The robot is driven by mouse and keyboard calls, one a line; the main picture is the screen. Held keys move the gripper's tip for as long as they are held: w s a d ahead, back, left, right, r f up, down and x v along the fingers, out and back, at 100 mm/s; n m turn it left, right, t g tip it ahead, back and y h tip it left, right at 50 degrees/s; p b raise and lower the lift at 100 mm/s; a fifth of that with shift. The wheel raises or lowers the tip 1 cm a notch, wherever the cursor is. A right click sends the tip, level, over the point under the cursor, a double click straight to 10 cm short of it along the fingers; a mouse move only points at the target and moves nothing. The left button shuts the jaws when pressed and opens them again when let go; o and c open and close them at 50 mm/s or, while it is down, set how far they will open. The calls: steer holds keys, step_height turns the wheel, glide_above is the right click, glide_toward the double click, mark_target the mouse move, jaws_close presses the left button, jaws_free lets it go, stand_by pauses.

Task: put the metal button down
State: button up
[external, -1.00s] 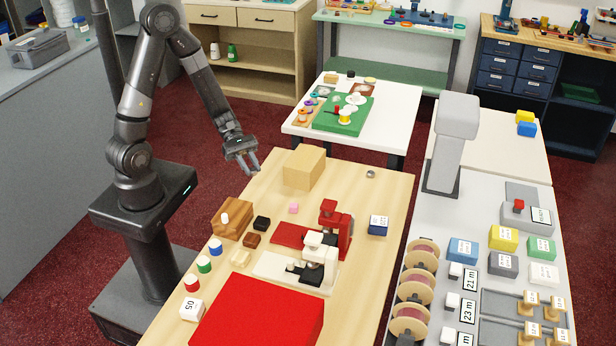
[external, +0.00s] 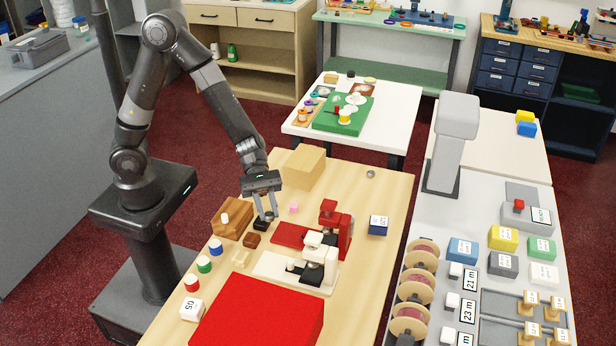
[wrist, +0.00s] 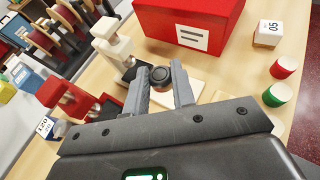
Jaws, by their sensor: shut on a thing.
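In the wrist view the metal button (wrist: 160,75) is a small dark disc with a greyer round centre. It sits between the fingertips of my gripper (wrist: 163,84), which is shut on it. The button cannot be made out there.
A red press (external: 334,228) and a cream press (external: 321,262) stand right of my gripper. A brown wooden block (external: 231,222) and a dark brown block (external: 252,240) lie close by. A cardboard-coloured box (external: 304,167) stands behind. A big red box (external: 258,314) fills the front.

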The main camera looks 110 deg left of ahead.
steer(key=s+d+r+m+g+h, duration=0.1)
steer(key=d+r, duration=0.2)
steer(key=d, duration=0.7)
steer(key=s+d+r+m+g, duration=0.1)
steer(key=d+r, duration=0.1)
steer(key=d, duration=0.9)
steer(key=s+d+r+m+g+h, duration=0.1)
steer(key=d+r, duration=0.2)
steer(key=d, duration=0.7)
glide_above(252, 302)
step_height(252, 302, down, 7)
steer(key=shift+f, duration=1.95)
steer(key=shift+f, duration=0.1)
steer(key=o, duration=1)
steer(key=shift+c, duration=0.2)
